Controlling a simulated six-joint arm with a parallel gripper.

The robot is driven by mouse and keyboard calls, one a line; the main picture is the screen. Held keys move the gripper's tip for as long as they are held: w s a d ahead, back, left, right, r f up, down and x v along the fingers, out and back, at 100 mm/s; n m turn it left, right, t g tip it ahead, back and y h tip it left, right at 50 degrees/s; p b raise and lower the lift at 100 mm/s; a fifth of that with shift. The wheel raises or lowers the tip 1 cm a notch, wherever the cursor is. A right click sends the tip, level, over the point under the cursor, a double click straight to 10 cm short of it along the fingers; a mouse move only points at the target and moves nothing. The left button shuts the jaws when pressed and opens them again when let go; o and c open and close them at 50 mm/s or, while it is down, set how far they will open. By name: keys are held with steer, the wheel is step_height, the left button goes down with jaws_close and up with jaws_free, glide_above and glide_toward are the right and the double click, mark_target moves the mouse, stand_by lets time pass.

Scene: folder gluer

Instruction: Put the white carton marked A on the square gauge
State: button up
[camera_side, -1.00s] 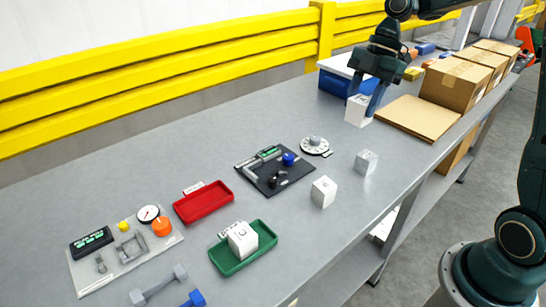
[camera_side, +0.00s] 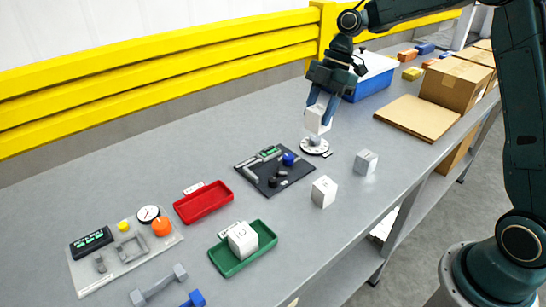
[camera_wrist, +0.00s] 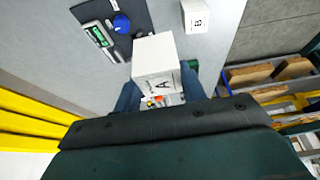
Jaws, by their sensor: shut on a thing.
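My gripper (camera_side: 319,103) is shut on a white carton (camera_side: 315,121), held above the table near the round white dial. In the wrist view the carton (camera_wrist: 154,55) shows a black letter A on the side toward the camera, between my gripper's fingers (camera_wrist: 160,93). A grey square frame (camera_side: 131,248), which looks like the square gauge, is on a pale plate (camera_side: 160,247) at the front left of the table. The carton is well apart from it, up and to the right.
A white carton marked B (camera_wrist: 196,17) stands on the table. A red tray (camera_side: 204,203) and black board (camera_side: 274,172) lie between my gripper and the plate.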

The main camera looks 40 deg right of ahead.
steer(key=w+a+f, duration=0.8)
steer(key=w+a, duration=0.1)
steer(key=a, duration=0.1)
steer(key=shift+a+f, duration=0.3)
steer(key=shift+a, duration=0.1)
steer(key=shift+f, duration=0.25)
steer(key=shift+f, duration=2.75)
steer(key=o, duration=1)
steer(key=shift+r, duration=0.2)
